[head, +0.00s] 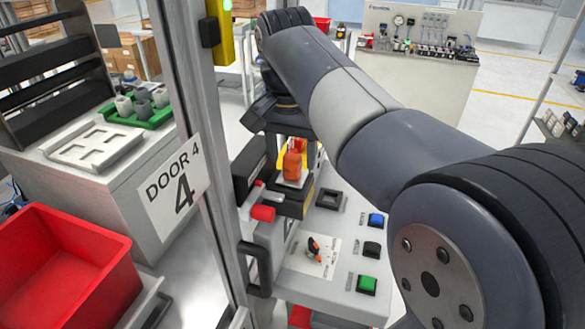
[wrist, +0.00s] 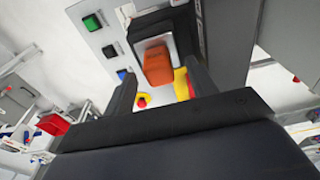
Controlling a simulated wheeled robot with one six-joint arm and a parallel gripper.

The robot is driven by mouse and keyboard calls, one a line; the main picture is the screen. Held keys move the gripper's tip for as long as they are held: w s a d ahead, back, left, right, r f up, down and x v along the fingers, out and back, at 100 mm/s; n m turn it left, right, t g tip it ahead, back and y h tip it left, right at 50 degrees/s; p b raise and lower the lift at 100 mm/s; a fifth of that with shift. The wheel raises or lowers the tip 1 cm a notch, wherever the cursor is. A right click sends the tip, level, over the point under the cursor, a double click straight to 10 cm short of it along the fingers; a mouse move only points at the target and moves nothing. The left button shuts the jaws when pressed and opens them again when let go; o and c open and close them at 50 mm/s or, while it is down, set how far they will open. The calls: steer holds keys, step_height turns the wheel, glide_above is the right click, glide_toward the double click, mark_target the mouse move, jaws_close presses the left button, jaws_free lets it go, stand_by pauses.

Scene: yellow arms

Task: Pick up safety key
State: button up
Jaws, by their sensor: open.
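The safety key appears to be the orange block (head: 292,164) on the control panel, below my gripper (head: 291,142) in the head view. In the wrist view the orange block (wrist: 157,66) sits in a pale, dark-edged holder. My gripper (wrist: 160,72) is open there, with one dark finger on each side of the block. I cannot tell whether either finger touches it. The block's lower end is partly hidden by its holder and my gripper.
The panel (head: 335,294) carries blue (head: 376,220), black (head: 372,249) and green (head: 367,284) buttons and a rotary switch (head: 314,249). A red cylinder (head: 262,213) juts out beside the key. A door post with a DOOR 4 sign (head: 173,187) stands close on the left.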

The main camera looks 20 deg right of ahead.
steer(key=shift+d+f, duration=0.1)
steer(key=shift+f, duration=0.9)
steer(key=c, duration=1.1)
steer(key=shift+r, duration=0.1)
